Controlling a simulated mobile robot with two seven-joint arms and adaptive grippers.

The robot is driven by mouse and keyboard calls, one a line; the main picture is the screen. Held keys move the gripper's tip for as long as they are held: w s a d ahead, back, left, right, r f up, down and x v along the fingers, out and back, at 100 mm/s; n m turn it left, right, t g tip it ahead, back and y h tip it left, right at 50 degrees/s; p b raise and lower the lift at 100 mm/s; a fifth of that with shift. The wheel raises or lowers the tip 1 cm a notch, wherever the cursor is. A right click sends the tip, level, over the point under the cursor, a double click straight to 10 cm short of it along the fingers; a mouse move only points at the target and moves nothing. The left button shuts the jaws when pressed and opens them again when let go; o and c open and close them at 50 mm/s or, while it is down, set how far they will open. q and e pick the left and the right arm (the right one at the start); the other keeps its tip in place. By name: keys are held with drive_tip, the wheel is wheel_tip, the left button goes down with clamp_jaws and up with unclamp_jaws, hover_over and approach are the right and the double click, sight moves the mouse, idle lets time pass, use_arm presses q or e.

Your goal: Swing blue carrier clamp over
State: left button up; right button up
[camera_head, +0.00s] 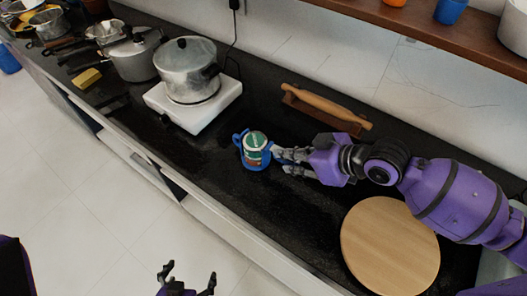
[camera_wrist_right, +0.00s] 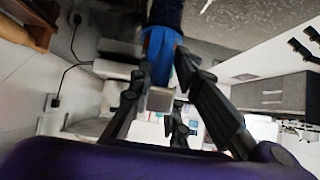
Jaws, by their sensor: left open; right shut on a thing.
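A blue carrier (camera_head: 256,166) stands on the black counter around a jar with a pale lid and a green and white label (camera_head: 255,143). A blue loop sticks out at its left side. My right gripper (camera_head: 281,160) comes in from the right and is shut on the blue carrier clamp at the carrier's right side. In the right wrist view, the blue part (camera_wrist_right: 160,45) shows between the dark fingers. The exact contact is partly hidden by the fingers. My left gripper (camera_head: 188,280) is open and empty, low in front of the counter.
A pot (camera_head: 189,72) sits on a white hotplate (camera_head: 213,112) behind and left of the carrier. A rolling pin (camera_head: 328,105) lies on a holder by the wall. A round wooden board (camera_head: 385,250) lies at the right front. The counter in front of the carrier is narrow but clear.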

idle(0.3)
drive_tip(key=shift+r+p, duration=0.3)
drive_tip(key=shift+w+a+r+g+h+p, duration=0.15)
drive_tip(key=shift+r+g+h+p, duration=0.35)
drive_tip(key=shift+p, duration=0.4)
use_arm(q)
drive_tip(key=w+r+t, duration=0.1)
drive_tip(key=w+r, duration=0.2)
drive_tip(key=r, duration=0.1)
drive_tip(key=shift+w+r, duration=0.35)
drive_tip(key=shift+w, duration=0.05)
use_arm(e)
drive_tip(key=shift+f, duration=0.2)
